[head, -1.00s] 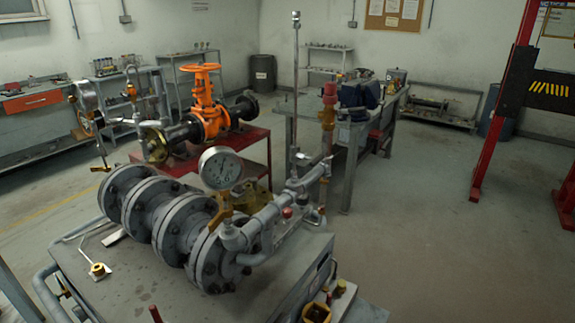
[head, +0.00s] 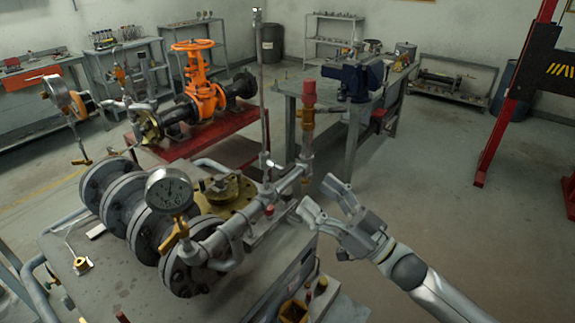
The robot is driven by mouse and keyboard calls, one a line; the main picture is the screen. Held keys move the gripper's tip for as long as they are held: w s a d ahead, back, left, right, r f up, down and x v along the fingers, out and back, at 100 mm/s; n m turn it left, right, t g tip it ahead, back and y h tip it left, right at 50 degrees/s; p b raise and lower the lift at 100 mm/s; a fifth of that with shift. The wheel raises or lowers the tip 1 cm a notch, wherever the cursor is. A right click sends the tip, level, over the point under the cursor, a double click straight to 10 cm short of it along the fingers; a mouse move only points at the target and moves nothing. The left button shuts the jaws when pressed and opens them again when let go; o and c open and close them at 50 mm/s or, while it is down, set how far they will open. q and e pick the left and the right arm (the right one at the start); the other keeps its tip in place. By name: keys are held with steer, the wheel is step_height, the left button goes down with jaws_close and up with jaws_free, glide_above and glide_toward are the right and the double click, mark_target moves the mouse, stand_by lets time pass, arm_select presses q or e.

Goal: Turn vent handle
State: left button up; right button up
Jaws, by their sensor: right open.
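The grey pipe assembly (head: 240,226) with flanges stands on the metal bench. A brass lever (head: 172,236) sits below the pressure gauge (head: 169,190). A small fitting (head: 272,164) crosses the thin vertical pipe, and a red cap (head: 269,210) sits on the pipe below it. I cannot tell for sure which part is the vent handle. My right gripper (head: 320,197) is open and empty, with its fingers pointing left, just right of the pipe assembly and apparently not touching it. My left gripper is not in view.
A red-topped brass valve (head: 308,105) rises on the pipe behind my right gripper. An orange gate valve (head: 204,90) stands on a red table (head: 235,147). A workbench with a blue vise (head: 358,80) is behind.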

mark_target(289, 172)
steer(key=p+x, duration=0.2)
steer(key=x, duration=0.6)
steer(key=shift+d, duration=0.1)
steer(key=shift+w+a+r+p, duration=0.2)
steer(key=shift+w+a+p, duration=0.15)
steer(key=shift+a, duration=0.15)
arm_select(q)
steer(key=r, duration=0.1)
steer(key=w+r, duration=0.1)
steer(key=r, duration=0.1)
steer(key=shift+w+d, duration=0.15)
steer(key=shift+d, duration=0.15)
arm_select(e)
steer(key=shift+a, duration=0.1)
steer(key=shift+c, duration=0.3)
steer(key=c, duration=1)
